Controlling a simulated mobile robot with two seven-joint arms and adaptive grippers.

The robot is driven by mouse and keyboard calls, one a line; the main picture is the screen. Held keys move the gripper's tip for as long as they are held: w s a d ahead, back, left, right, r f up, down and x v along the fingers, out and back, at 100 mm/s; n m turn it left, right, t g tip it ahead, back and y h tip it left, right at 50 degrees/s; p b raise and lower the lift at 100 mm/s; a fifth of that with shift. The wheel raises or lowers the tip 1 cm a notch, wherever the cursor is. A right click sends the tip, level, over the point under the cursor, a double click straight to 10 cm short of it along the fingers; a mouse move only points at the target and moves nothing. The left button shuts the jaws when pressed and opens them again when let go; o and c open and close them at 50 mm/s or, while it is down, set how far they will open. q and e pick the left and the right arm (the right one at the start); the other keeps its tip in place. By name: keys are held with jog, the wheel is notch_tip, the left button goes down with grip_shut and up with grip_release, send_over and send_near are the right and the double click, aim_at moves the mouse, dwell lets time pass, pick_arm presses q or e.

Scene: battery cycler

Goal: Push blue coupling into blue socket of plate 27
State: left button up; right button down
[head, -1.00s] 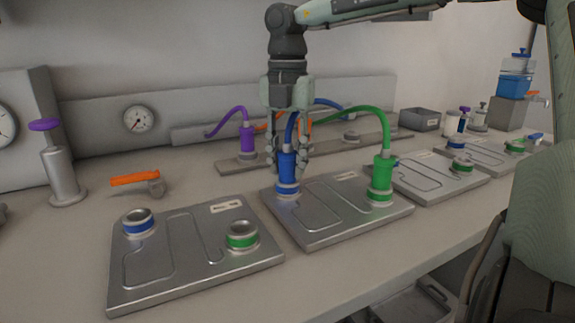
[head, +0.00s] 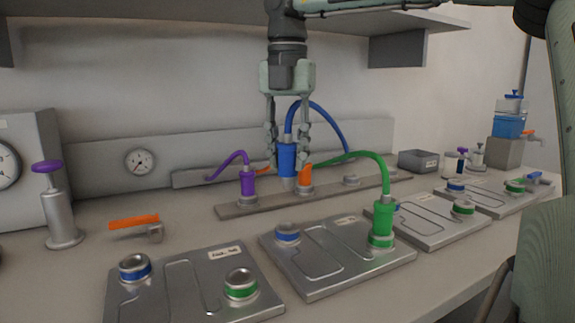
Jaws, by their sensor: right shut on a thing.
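My right gripper (head: 288,145) is shut on the blue coupling (head: 288,162), which hangs upright with a blue hose arching from its top. It is above and apart from the blue socket (head: 288,234) of the middle plate (head: 322,262), which is empty. The front-left plate (head: 188,290) has an empty blue socket (head: 135,268) and a green socket (head: 241,284). The plate labels are too small to read, so I cannot tell which is plate 27. My left gripper is not in view.
A green coupling (head: 383,217) with its hose sits in the middle plate's green socket. Purple (head: 248,186) and orange (head: 305,178) couplings stand on the rail (head: 233,209) behind. More plates (head: 438,228) are at right. An orange-handled valve (head: 135,222) lies at left.

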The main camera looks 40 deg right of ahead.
jog(key=c, duration=1.7)
grip_release()
grip_shut()
jog(key=shift+r, duration=0.1)
jog(key=shift+r+p, duration=1)
jog(key=shift+r, duration=1.4)
